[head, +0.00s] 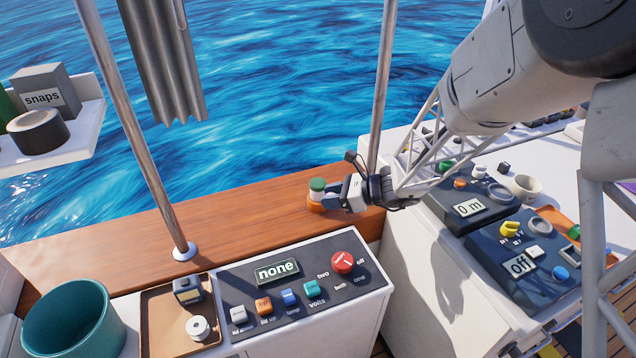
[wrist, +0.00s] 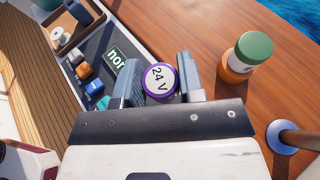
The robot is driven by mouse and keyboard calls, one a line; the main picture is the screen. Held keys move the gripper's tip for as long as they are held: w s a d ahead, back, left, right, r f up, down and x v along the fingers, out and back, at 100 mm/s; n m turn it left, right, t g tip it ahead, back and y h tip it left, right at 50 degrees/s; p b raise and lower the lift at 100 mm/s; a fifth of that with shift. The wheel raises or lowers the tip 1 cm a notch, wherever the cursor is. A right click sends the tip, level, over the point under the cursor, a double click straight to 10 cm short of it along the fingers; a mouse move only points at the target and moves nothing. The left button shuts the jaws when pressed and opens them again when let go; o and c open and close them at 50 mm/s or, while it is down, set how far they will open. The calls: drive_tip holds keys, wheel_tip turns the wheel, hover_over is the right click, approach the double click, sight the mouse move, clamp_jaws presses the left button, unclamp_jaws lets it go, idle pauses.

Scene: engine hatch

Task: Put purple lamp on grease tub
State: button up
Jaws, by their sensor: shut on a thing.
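The purple lamp (wrist: 160,79), a round piece with a purple rim and a white face marked "24 V", is between the two fingers of my gripper (wrist: 159,82) in the wrist view. The fingers are shut on it. In the head view my gripper (head: 352,192) is above the wooden ledge, and I cannot make out the lamp there. A small orange tub with a green top (wrist: 246,58) stands upright on the ledge, apart from my gripper; it also shows in the head view (head: 317,185). I can read no label on it, so I cannot confirm it is the grease tub.
The wooden ledge (head: 240,220) runs along the water. A metal post (wrist: 290,138) rises near the tub. Dark consoles (head: 470,211) stand right.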

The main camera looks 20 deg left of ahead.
hover_over(318, 182)
drive_tip(key=shift+f, duration=0.75)
drive_tip(key=shift+f, duration=0.1)
drive_tip(key=shift+f, duration=1.65)
drive_tip(key=shift+f, duration=0.15)
drive_tip(key=o, duration=0.9)
